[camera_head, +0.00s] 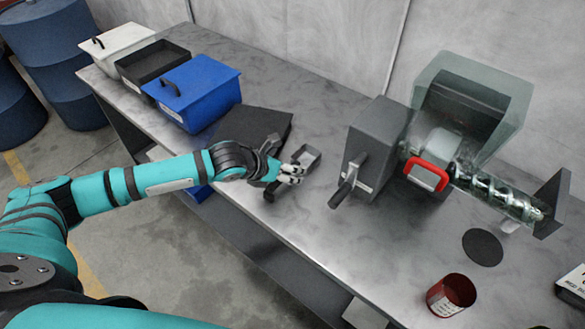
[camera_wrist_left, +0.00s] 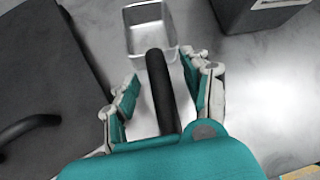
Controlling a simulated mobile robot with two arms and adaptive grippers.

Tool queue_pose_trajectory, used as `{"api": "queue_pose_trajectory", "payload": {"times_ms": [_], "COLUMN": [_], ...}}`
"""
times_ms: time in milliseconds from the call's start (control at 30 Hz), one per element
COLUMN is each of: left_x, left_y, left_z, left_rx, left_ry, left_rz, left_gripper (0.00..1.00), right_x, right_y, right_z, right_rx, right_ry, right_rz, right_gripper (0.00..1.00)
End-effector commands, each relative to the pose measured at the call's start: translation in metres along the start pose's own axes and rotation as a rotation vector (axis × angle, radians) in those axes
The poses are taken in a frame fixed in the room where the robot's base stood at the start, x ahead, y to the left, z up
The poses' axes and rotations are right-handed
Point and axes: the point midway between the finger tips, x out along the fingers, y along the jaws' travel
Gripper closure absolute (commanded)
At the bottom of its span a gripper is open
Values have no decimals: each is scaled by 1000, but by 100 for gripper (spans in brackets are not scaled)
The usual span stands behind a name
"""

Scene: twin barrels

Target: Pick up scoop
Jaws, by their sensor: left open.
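The scoop is a small open metal box (camera_head: 306,157) with a black handle, lying on the grey table. In the left wrist view the scoop's box (camera_wrist_left: 150,28) is at the top and its black handle (camera_wrist_left: 162,90) runs down between my fingers. My left gripper (camera_head: 284,163) is over the scoop, and in the left wrist view its fingers (camera_wrist_left: 165,80) are open on either side of the handle, with gaps showing. The lower end of the handle is hidden by my gripper. My right gripper is out of view.
A grey machine (camera_head: 375,145) with a crank and glass auger stands to the right. A red cup (camera_head: 451,296) and black disc (camera_head: 483,247) are at the lower right.

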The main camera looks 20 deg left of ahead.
Motion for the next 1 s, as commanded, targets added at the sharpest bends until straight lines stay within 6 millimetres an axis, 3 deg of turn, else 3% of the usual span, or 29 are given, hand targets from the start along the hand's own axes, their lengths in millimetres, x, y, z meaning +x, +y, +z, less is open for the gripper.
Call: {"api": "queue_pose_trajectory", "payload": {"times_ms": [300,667,1000], "left_x": [7,7,7], "left_y": [0,0,0], "left_z": [-1,-1,0], "left_rx": [0,0,0], "left_ry": [1,1,1], "left_rz": [0,1,1], "left_gripper": [51,98,100], "right_x": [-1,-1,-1], "right_y": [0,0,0], "right_z": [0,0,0], "right_rx": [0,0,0], "right_ry": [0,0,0], "right_rz": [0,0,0], "right_gripper": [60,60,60]}}
